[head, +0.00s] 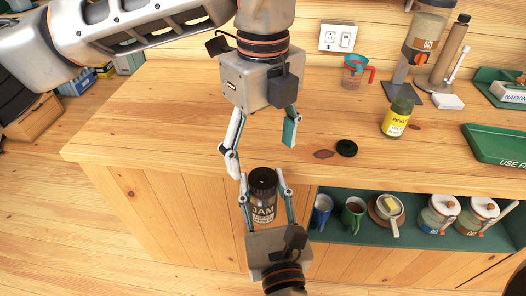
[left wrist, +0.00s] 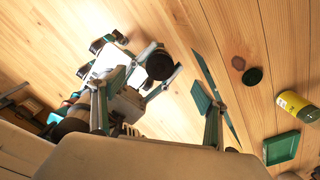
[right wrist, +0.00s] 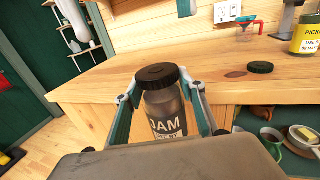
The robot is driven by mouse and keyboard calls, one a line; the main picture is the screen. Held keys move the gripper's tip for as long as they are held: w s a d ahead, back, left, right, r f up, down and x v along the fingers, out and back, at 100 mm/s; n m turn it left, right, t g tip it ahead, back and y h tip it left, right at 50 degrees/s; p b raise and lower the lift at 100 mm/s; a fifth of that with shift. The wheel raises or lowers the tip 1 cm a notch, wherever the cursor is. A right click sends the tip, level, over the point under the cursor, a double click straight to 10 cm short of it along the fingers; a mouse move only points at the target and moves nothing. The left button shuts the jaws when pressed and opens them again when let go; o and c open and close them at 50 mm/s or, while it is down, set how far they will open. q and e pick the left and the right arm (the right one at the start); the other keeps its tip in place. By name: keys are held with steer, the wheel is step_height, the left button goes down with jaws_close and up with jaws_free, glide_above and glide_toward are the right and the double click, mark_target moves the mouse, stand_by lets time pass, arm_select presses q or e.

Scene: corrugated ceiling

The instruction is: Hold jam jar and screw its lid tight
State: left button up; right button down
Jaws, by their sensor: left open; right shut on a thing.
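The jam jar (head: 264,212) is dark with a white JAM label and is upright in front of the counter's front edge. Its dark lid (head: 263,178) sits on top; I cannot tell how tight it is. My right gripper (head: 263,200) is shut on the jar body, one finger on each side, as the right wrist view also shows with the jar (right wrist: 165,115) and lid (right wrist: 157,76). My left gripper (head: 262,150) is open and empty above the jar, its fingers wide apart and pointing down. In the left wrist view the lid (left wrist: 159,66) appears beyond the fingers.
A dark green lid (head: 346,148) lies on the wooden counter (head: 200,100) beside a brown stain. A pickle jar (head: 397,117), a red-handled measuring cup (head: 355,72) and a green tray (head: 498,146) stand farther right. Mugs (head: 353,214) and jars fill the shelf below.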

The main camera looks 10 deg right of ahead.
arm_select(q)
step_height(320, 180, up, 11)
stand_by(0.3)
steer(key=shift+f, duration=0.15)
stand_by(0.4)
